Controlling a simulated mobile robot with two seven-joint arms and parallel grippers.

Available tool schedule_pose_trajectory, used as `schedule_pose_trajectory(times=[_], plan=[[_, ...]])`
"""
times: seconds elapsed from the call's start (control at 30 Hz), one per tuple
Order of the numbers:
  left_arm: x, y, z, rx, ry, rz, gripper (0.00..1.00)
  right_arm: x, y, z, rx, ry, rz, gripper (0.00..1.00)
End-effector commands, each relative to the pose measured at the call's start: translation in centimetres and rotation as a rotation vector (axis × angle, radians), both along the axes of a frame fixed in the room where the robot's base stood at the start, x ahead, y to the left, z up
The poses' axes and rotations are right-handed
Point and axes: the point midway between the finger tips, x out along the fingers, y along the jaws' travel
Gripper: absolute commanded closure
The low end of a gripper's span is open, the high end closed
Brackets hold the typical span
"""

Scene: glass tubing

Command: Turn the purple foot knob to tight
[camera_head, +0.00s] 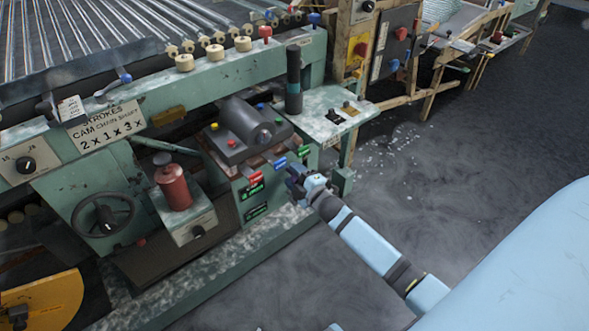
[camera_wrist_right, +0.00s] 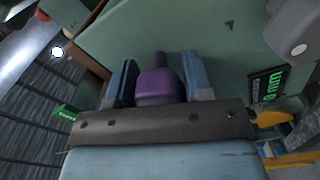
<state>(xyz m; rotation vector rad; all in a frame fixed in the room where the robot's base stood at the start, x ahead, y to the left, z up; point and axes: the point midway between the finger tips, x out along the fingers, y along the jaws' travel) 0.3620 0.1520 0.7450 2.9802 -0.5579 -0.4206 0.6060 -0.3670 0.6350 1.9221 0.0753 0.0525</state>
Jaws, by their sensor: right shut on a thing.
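The purple foot knob (camera_wrist_right: 160,86) shows in the right wrist view, with its narrow neck toward a pale green panel (camera_wrist_right: 225,35). My right gripper (camera_wrist_right: 159,70) has its two blue-grey fingers on either side of the knob and is shut on it. In the head view my right gripper (camera_head: 298,180) is at the lower right end of the green machine, just below the colored tags. The knob is hidden there behind the gripper. I cannot read from these views how far the knob is turned. My left gripper is not in view.
The green machine (camera_head: 260,85) carries a handwheel (camera_head: 102,214), a red cylinder (camera_head: 172,187) and a dark motor (camera_head: 247,125). Colored tags (camera_head: 256,178) and a green lit display (camera_head: 252,191) sit close to my right gripper. The grey floor (camera_head: 460,150) to the right is open.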

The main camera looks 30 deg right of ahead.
Motion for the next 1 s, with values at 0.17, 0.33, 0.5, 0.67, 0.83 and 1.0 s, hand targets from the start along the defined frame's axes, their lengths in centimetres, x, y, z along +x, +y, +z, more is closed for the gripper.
schedule_pose_trajectory(times=[0.17,0.33,0.5,0.67,0.83,1.0], plan=[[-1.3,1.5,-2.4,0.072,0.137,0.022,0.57,0.0,0.0,0.4,0.168,0.016,-0.001,0.77],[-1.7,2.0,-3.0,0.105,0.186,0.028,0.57,0.0,0.0,0.4,0.329,0.028,0.0,0.77],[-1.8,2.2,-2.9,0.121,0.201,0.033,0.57,0.0,0.0,0.4,0.489,0.04,-0.001,0.77],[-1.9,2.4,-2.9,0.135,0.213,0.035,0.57,0.0,-0.1,0.3,0.64,0.052,-0.002,0.77],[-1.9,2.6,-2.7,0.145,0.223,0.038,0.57,0.0,-0.1,0.2,0.798,0.065,-0.001,0.77],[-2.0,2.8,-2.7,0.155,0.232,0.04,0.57,0.0,0.0,0.2,0.945,0.075,-0.001,0.77]])
